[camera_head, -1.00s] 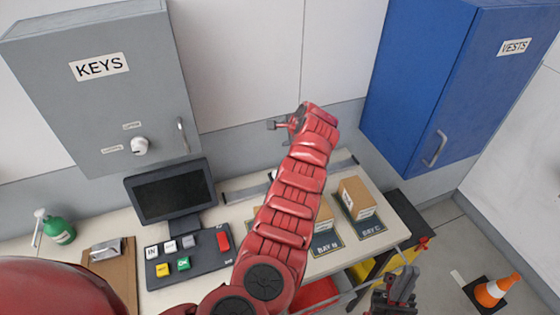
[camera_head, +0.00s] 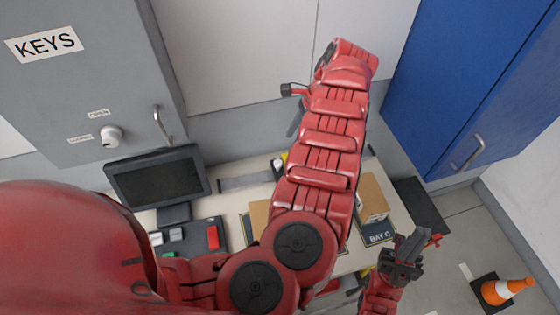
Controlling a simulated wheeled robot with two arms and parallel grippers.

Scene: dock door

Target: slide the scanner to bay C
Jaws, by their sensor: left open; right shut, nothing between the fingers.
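A small yellow, white and dark object (camera_head: 280,163), which looks like the scanner, sits at the grey rail (camera_head: 245,182) along the back of the bench. My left arm hides part of it and the rail's middle. The bay C mat (camera_head: 378,232) lies at the bench's right end with a cardboard box (camera_head: 373,198) on it. My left gripper (camera_head: 291,107) is open and empty, above and behind the bench in the picture, apart from the scanner. My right gripper (camera_head: 405,252) is shut and empty, low at the right by the bench's front edge.
Another cardboard box (camera_head: 259,214) stands left of my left arm, which hides bay B. A monitor (camera_head: 158,178) and button panel (camera_head: 205,236) are at the left. Grey KEYS (camera_head: 70,100) and blue VESTS cabinets (camera_head: 440,80) hang above. An orange cone (camera_head: 505,290) stands on the floor.

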